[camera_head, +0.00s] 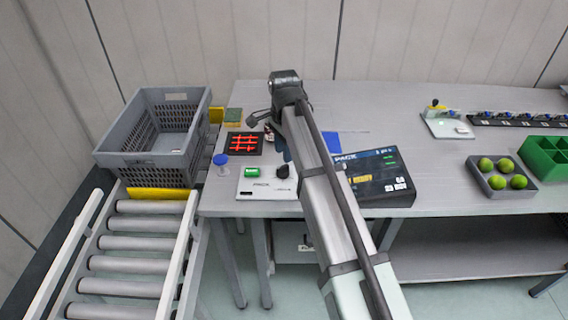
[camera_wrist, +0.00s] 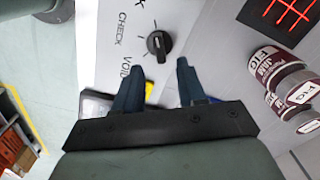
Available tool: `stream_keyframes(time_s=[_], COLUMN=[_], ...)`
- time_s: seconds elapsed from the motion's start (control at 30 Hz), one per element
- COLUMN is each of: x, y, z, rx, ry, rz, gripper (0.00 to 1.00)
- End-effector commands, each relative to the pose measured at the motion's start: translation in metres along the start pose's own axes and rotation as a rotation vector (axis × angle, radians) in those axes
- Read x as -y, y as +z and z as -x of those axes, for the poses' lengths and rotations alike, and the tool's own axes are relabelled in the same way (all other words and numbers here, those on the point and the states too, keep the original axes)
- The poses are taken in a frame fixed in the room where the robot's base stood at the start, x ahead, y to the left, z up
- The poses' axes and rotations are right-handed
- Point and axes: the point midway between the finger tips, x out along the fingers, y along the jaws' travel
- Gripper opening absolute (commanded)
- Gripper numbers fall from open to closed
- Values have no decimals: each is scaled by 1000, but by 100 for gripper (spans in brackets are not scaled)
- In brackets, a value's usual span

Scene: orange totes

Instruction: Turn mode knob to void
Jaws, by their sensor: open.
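The mode knob (camera_wrist: 158,46) is black with a pale mark, on a light panel (camera_wrist: 100,55) in the wrist view. Labels beside it read CHECK and VOID, with a third label cut off at the top edge. I cannot tell surely which label the mark points to. My gripper (camera_wrist: 159,70) is open and empty; its dark blue fingertips lie just below the knob in the picture, apart and not around it. In the head view the knob (camera_head: 282,171) shows on the panel (camera_head: 262,190), left of my arm; my gripper there is mostly hidden by the arm.
A green button (camera_head: 252,171) is left of the knob, with a blue-topped item (camera_head: 221,160) beyond. A red-lit grid (camera_head: 245,144) lies behind. A dark terminal (camera_head: 377,180) stands right. Maroon FIG jars (camera_wrist: 268,64) are close by. A grey crate (camera_head: 176,166) is far left.

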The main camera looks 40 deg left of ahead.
Motion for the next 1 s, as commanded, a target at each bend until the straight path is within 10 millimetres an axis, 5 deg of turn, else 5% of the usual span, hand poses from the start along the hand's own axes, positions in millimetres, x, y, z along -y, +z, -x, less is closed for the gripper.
stream_keyframes(time_s=[0.4,0.83,1.0], x=[0,0,0], y=[0,0,0], z=[-52,-58,-58], rx=[0,0,0], ry=[0,-1,-1], rz=[0,0,0], gripper=[40,40,24])
